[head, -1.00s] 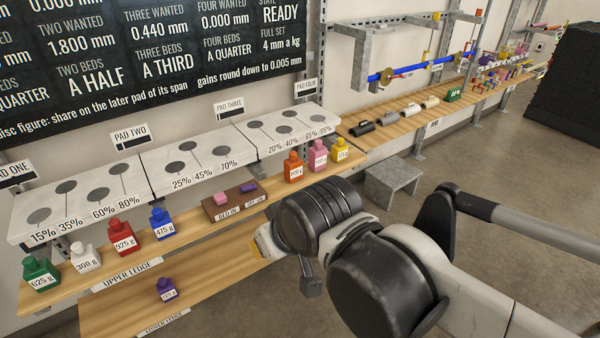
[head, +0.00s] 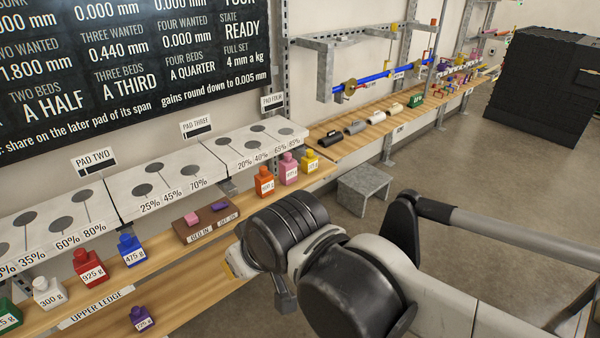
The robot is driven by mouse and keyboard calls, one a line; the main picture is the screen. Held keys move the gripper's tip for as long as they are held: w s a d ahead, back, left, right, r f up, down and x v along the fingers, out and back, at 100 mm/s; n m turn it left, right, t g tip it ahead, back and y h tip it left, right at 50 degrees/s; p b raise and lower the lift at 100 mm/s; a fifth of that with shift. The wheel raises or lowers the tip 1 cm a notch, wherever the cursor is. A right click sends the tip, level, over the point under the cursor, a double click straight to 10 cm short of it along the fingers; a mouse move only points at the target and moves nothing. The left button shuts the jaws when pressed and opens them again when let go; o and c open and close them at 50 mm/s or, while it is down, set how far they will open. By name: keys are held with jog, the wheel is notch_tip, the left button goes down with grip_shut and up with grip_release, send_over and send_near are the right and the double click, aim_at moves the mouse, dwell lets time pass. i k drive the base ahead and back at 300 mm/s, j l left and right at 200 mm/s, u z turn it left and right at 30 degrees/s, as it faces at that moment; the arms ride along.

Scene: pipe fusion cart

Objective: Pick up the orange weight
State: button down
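The orange weight (head: 265,183) is a small bottle-shaped block with a knob on top and a white label. It stands upright on the upper ledge (head: 180,272), left of a pink weight (head: 288,166) and a yellow weight (head: 307,162). My gripper (head: 232,262) is mostly hidden behind my dark wrist, in front of the ledge and below the orange weight in the picture. The orange weight appears apart from my arm.
Blue (head: 131,250), red (head: 89,267), white (head: 48,292) and green weights stand left along the upper ledge. A brown tray (head: 206,222) holds pink and purple pieces. A purple weight (head: 142,318) is on the lower ledge. White pads (head: 190,165) rise behind. A grey stool (head: 364,190) stands right.

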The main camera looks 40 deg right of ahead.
aim_at(264, 181)
jog(key=l+z, duration=0.15)
jog(key=z, duration=0.2)
jog(key=i+l+z, duration=0.15)
jog(key=z, duration=0.25)
jog(key=i+l+z, duration=0.1)
jog(key=z, duration=0.25)
